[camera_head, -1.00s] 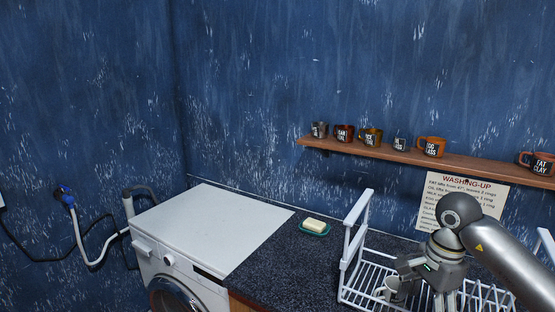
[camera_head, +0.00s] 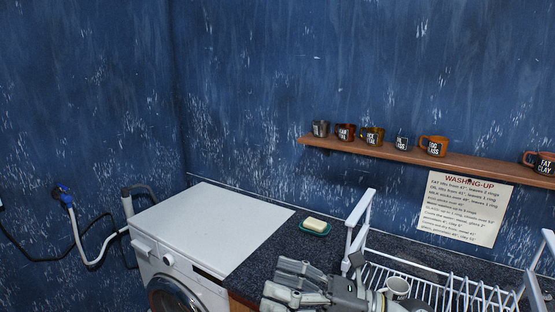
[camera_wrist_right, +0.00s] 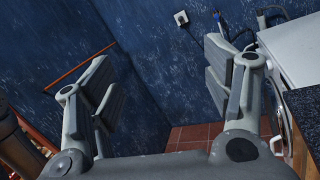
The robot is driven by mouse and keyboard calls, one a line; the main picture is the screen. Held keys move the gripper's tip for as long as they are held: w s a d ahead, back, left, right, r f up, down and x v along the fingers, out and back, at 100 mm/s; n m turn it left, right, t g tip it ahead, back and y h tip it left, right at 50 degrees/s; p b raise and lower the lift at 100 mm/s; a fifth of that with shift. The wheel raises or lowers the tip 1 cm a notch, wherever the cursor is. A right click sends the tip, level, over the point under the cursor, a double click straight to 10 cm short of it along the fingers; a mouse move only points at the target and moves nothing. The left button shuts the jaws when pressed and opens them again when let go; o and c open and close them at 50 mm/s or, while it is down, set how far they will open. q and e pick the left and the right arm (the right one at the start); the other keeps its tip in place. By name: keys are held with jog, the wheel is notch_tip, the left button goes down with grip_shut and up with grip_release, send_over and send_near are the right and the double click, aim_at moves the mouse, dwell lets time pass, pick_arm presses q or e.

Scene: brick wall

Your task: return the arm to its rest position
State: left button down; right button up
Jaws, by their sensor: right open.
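My right gripper (camera_head: 283,283) is at the bottom middle of the head view, in front of the counter and left of the dish rack, with its fingers pointing left. The right wrist view shows the same gripper (camera_wrist_right: 160,85) with its two fingers wide apart and nothing between them. Most of the right arm is cut off by the bottom edge of the head view. My left gripper is not in view.
A white wire dish rack (camera_head: 462,290) holds a white mug (camera_head: 399,287) close to my arm. Soap on a green dish (camera_head: 315,232) lies on the dark counter (camera_head: 270,262). A washing machine (camera_head: 215,222) stands left. Several labelled mugs line the wall shelf (camera_head: 395,155).

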jog(key=w+d+r+m+t+h, duration=0.1)
jog(key=w+d+m+t+h, duration=0.1)
jog(key=d+m+t+h, duration=0.65)
jog(key=w+d+m+t+y, duration=0.15)
jog(key=m+t, duration=0.45)
jog(key=m, duration=0.7)
jog(key=s+d+f+m+g+h, duration=0.1)
jog(key=d+f+m+g+h, duration=0.1)
jog(key=d+f+m+h, duration=0.5)
jog(key=s+d+f+m+g+h, duration=0.1)
jog(key=d+f+m+g+h, duration=0.15)
jog(key=f+m+h, duration=0.45)
jog(key=s+f+m+g+y, duration=0.1)
jog(key=s+f+m+g, duration=0.45)
jog(key=s+f, duration=0.5)
jog(key=s+f+m+g+y, duration=0.1)
jog(key=s+f+m+g, duration=0.55)
jog(key=s, duration=0.75)
notch_tip(320, 180, down, 28)
jog(key=s+f+n+g, duration=0.1)
jog(key=n, duration=0.1)
jog(key=s+d+f+g, duration=0.1)
jog(key=s+d+f, duration=0.2)
jog(key=s+f, duration=1.1)
jog(key=shift+s+d+f, duration=0.15)
jog(key=shift+s+f, duration=0.2)
jog(key=shift+s, duration=0.85)
